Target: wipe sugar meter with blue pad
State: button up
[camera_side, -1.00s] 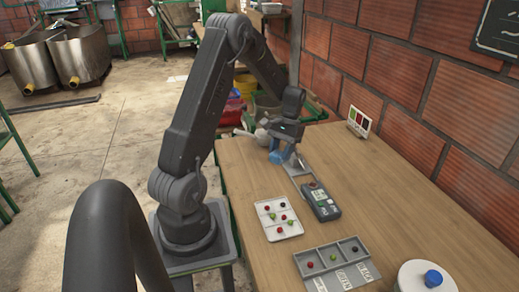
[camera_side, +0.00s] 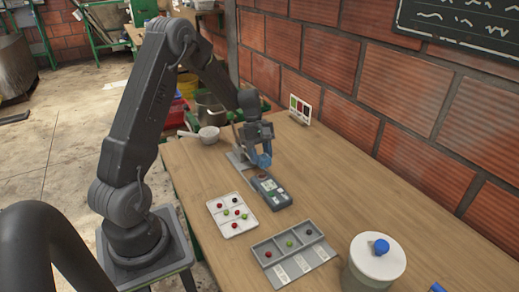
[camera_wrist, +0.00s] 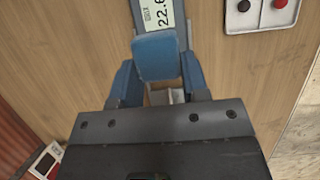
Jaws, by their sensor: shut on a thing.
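The sugar meter (camera_side: 270,192) is a dark grey-green handheld device lying on the wooden table. In the wrist view, its lit display (camera_wrist: 158,14) shows digits starting 22, cut off by the frame's top edge. My gripper (camera_side: 260,158) is shut on the blue pad (camera_wrist: 157,57), which sits between blue fingers. The pad is at the meter's far end, overlapping the display's lower edge in the wrist view. I cannot tell whether pad and meter touch. A grey plate (camera_side: 237,158) lies just left of my gripper.
A white tray (camera_side: 231,226) with several red and green berries lies left of the meter. A grey three-compartment tray (camera_side: 291,263) is nearer. A white-lidded jar (camera_side: 373,262) with a blue knob stands front right. A white cup (camera_side: 208,134) and colour card (camera_side: 300,108) stand farther back.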

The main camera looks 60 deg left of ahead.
aim_at(263, 178)
jog(key=shift+f, duration=2)
jog(key=shift+d+f, duration=0.7)
jog(key=shift+f, duration=0.15)
jog(key=shift+d, duration=2.05)
jog(key=shift+a, duration=2.4)
jog(key=v, duration=0.2)
jog(key=shift+r, duration=3.2)
